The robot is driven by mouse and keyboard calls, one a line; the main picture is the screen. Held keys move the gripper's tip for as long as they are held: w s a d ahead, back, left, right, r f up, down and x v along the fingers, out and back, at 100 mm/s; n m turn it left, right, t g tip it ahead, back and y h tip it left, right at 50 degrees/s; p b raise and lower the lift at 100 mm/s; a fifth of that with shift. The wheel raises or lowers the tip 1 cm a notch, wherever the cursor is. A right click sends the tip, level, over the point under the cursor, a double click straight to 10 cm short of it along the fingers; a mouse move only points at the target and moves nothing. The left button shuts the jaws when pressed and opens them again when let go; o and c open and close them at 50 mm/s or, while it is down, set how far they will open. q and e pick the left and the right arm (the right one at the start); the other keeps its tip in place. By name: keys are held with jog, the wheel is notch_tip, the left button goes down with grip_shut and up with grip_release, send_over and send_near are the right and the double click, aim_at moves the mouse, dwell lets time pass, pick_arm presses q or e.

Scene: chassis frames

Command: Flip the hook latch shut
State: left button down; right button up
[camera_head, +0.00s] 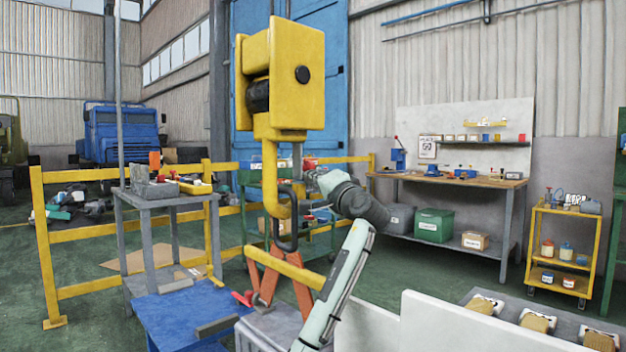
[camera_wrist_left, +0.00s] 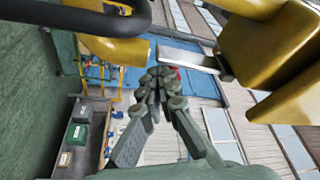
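A yellow hoist block (camera_head: 290,75) hangs with a yellow hook (camera_head: 270,185) below it. A dark oval link (camera_head: 288,232) hangs in the hook's bend; it crosses the top left of the left wrist view (camera_wrist_left: 85,18). The hook latch is a grey bar (camera_head: 297,160) at the hook's mouth. In the left wrist view the latch (camera_wrist_left: 188,57) spans from the block side towards the hook's rounded tip (camera_wrist_left: 115,47); I cannot tell whether they touch. My left gripper (camera_head: 311,174) is just right of the latch, fingertips together (camera_wrist_left: 163,82) and apparently empty. My right gripper is out of view.
A blue table (camera_head: 185,310) and red trestle legs (camera_head: 265,285) stand below the hook. A grey stand (camera_head: 165,200) and yellow railing (camera_head: 100,235) are at left. A workbench (camera_head: 450,183) and yellow cart (camera_head: 560,245) stand at right. Air around the hook's left is free.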

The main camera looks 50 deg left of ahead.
pick_arm(q)
jog(key=shift+s+a+f, duration=0.1)
jog(key=shift+s+a, duration=0.05)
jog(key=shift+s, duration=0.1)
jog(key=v, duration=0.7)
jog(key=shift+w+d, duration=0.15)
jog(key=shift+d, duration=0.25)
